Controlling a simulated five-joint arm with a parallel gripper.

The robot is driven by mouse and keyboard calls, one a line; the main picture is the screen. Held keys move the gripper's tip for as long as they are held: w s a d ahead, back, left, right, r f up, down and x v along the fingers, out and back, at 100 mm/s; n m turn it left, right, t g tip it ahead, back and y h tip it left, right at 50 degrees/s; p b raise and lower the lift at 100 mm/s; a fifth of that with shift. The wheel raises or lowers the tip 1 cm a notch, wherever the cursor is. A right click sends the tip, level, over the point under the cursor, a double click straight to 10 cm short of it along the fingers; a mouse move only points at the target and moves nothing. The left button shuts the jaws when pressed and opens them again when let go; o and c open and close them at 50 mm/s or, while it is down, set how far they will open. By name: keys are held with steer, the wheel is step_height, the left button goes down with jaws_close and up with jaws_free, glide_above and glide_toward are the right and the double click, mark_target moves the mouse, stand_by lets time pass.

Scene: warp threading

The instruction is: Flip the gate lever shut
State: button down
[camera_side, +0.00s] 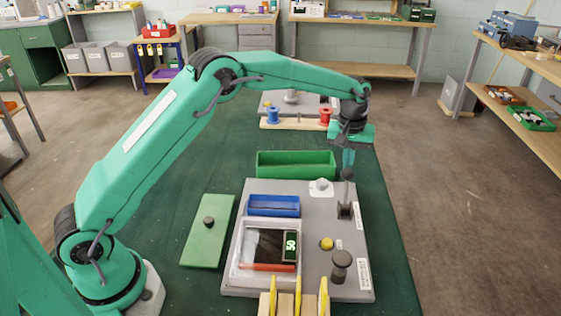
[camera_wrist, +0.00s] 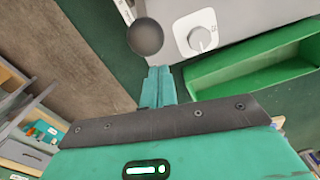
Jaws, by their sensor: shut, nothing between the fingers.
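The gate lever (camera_side: 345,192) stands nearly upright on the right part of a grey panel (camera_side: 312,213), with a round dark ball knob at its top. My gripper (camera_side: 348,164) points down directly above the knob in the side view, its fingers shut with nothing between them. In the wrist view, the ball knob (camera_wrist: 145,37) shows just beyond the shut fingertips (camera_wrist: 158,70), slightly to the left. A gap shows there, but I cannot tell whether the tips touch the knob. The lever's shaft is hidden under the knob in the wrist view.
A green open bin (camera_side: 296,165) lies behind the panel, left of my gripper. A white dial (camera_side: 321,186), a blue tray (camera_side: 273,206), a yellow button (camera_side: 327,243) and a dark knob (camera_side: 341,262) sit on the panel. A green plate (camera_side: 207,235) lies left.

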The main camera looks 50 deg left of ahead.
steer(key=shift+s+d+r, duration=0.3)
steer(key=shift+s+d, duration=0.2)
steer(key=shift+s, duration=0.2)
steer(key=shift+s, duration=0.1)
steer(key=shift+s+d+r, duration=0.1)
steer(key=shift+d+r, duration=0.1)
